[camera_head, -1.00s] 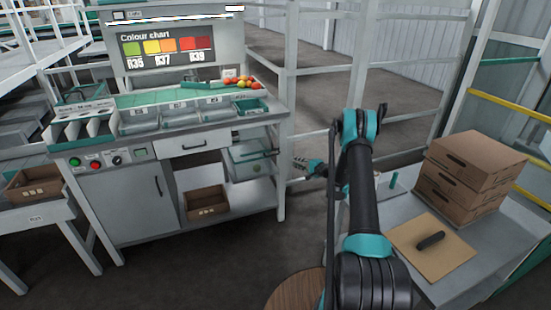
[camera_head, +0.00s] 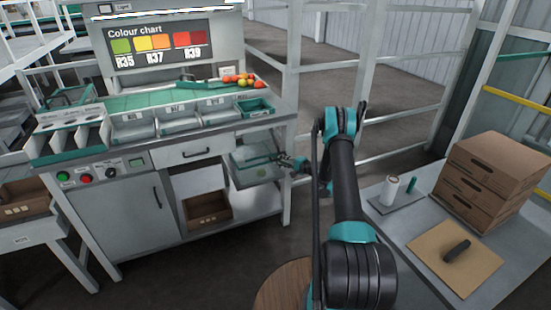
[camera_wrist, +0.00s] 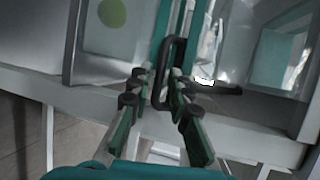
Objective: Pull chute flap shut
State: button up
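The chute flap (camera_head: 262,176) is a clear panel with a green dot, at the right end of the sorting bench. In the head view it appears to stand out from the cabinet, not flush. In the wrist view the flap (camera_wrist: 92,42) has a teal edge strip and a black loop handle (camera_wrist: 178,48). My gripper (camera_head: 284,160) is at the flap's right side. In the wrist view my gripper (camera_wrist: 160,78) is open, with one finger on each side of the handle's lower part. I cannot tell whether either finger touches it.
The sorting bench (camera_head: 120,206) has a drawer above an open shelf with a cardboard box (camera_head: 207,208). A grey railing (camera_head: 400,116) stands behind my arm.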

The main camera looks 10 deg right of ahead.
jog(key=shift+w+a+f, duration=0.1)
jog(key=shift+w+a, duration=0.15)
grip_shut()
dwell(0.3)
